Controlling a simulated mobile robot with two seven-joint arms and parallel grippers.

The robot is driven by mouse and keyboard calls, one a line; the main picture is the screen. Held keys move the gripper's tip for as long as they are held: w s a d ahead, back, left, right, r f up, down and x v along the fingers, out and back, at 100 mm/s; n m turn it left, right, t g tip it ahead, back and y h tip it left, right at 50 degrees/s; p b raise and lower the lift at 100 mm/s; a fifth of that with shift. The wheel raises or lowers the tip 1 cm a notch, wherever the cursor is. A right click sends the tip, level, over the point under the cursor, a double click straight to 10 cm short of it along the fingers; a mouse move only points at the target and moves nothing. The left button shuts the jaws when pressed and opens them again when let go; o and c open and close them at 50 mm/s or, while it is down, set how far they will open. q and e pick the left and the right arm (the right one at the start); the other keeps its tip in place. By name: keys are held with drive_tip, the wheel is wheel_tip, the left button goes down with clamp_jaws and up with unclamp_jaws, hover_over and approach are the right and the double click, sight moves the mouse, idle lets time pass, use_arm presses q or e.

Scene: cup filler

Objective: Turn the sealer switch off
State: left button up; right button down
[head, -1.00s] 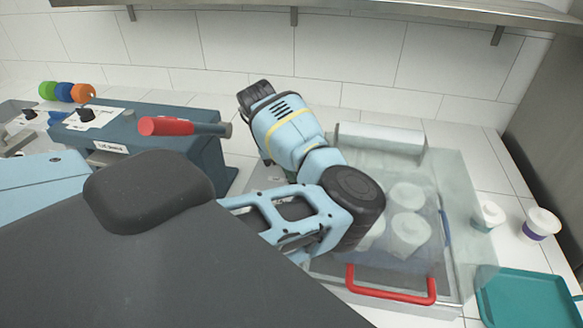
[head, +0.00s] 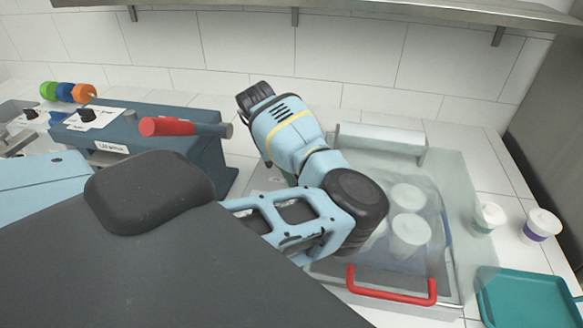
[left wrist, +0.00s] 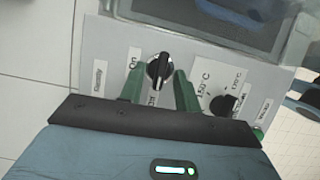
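In the left wrist view, the black switch knob (left wrist: 159,68) sits on a light grey panel (left wrist: 105,45) with an "On" label to its upper left. A label below the knob is partly covered, and I cannot tell which setting the knob points to. The green fingers of my left gripper (left wrist: 159,88) are apart, one on each side of the knob. I cannot tell if they touch it. In the head view, my left arm hides the knob and most of the gripper. My right gripper is not in view.
A second black knob (left wrist: 223,103) with temperature labels is close to the right finger. In the head view, a clear-lidded box with a red handle (head: 390,297) holds cups. A blue machine (head: 190,110) with a red-gripped lever (head: 166,126) stands left; a teal tray (head: 525,297) lies right.

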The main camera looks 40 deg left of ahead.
use_arm(q)
drive_tip(key=v, duration=0.7)
drive_tip(key=shift+a+r, duration=0.15)
drive_tip(key=shift+r, duration=0.2)
drive_tip(key=shift+s+f, duration=0.1)
drive_tip(key=shift+s, duration=0.05)
idle(0.5)
